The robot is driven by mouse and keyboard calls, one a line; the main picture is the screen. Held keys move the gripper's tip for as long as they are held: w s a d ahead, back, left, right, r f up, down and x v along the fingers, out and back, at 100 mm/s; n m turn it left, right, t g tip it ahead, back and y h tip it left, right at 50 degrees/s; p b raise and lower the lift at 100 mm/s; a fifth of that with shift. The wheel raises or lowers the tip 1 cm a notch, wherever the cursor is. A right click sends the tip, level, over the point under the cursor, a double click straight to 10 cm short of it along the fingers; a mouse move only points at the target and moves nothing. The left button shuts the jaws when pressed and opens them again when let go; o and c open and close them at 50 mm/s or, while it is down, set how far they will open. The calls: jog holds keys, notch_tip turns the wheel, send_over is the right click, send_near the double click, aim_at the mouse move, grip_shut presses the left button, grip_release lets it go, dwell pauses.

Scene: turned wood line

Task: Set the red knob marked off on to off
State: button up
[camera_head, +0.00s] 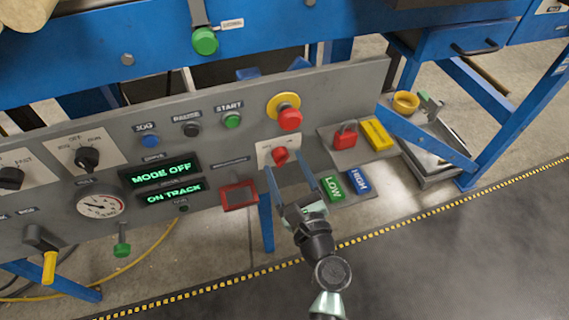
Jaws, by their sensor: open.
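The red knob (279,156) sits on a small white plate (264,153) on the grey control panel, below the red mushroom button. The plate's markings are too small to read, and I cannot tell for sure which mark the knob points at. My gripper (289,173) is open, in front of the panel just below the knob. Its two fingers point up towards the knob, one to each side and lower. I see no clear contact with the knob. The gripper hides part of the panel's lower edge.
A red mushroom button (290,119) on a yellow base is above the knob. A black selector (87,158), a display reading MODE OFF (160,169) and a red-framed box (239,195) are to the left. LOW (333,188) and HIGH (359,181) blocks and a red padlock (345,136) are right.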

jog(key=shift+w+a, duration=0.2)
jog(key=shift+w, duration=0.5)
grip_shut()
